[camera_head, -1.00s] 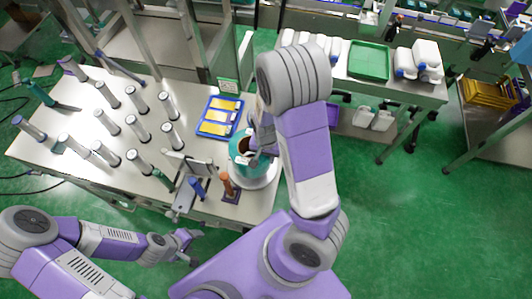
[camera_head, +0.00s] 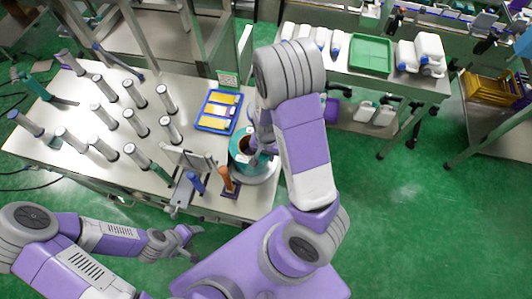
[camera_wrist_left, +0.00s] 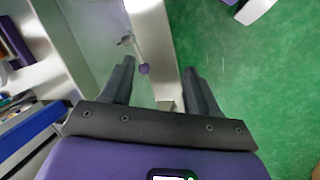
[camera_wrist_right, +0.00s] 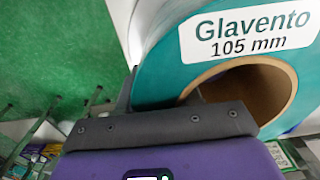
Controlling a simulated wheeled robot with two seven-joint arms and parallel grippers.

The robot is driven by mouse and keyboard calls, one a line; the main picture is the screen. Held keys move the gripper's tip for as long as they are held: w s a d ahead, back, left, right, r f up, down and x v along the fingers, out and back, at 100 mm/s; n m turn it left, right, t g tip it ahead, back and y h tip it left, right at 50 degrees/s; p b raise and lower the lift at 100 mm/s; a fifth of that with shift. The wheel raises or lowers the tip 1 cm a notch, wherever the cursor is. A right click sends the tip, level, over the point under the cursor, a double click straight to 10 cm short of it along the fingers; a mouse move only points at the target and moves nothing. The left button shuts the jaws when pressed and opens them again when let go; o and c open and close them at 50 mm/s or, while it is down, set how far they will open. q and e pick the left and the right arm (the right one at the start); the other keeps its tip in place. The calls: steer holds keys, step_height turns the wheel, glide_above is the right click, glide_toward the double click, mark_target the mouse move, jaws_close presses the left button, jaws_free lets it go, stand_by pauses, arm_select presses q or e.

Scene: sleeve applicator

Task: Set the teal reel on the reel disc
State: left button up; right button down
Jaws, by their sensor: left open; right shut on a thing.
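The teal reel (camera_head: 238,146) is at the right end of the metal table, over the pale round reel disc (camera_head: 262,178). In the right wrist view the teal reel (camera_wrist_right: 160,70) fills the upper right, with a white "Glavento 105 mm" label and a brown core. My right gripper (camera_head: 254,143) is shut on the reel's wall, with one finger (camera_wrist_right: 196,97) in the core opening. I cannot tell whether the reel touches the disc, as arm and reel hide the contact. My left gripper (camera_head: 188,242) is open and empty, low before the table; its fingers show apart in the left wrist view (camera_wrist_left: 160,80).
A blue tray (camera_head: 201,123) with yellow packs lies behind the reel. Several silver cylinders (camera_head: 131,123) stand across the table's left. Green floor lies clear at the right.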

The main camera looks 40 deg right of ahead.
steer(key=c, duration=1.1)
jaws_free()
steer(key=o, duration=0.3)
steer(key=shift+o, duration=0.2)
steer(key=shift+r, duration=0.1)
steer(key=shift+w, duration=0.1)
steer(key=shift+r, duration=0.1)
steer(key=shift+w+r+p, duration=0.1)
steer(key=shift+r+p, duration=0.2)
steer(key=shift+p, duration=0.05)
step_height(320, 180, up, 11)
steer(key=p, duration=0.4)
steer(key=shift+r+p, duration=0.1)
steer(key=shift+p, duration=0.2)
steer(key=shift+s+r, duration=0.2)
steer(key=shift+r, duration=0.4)
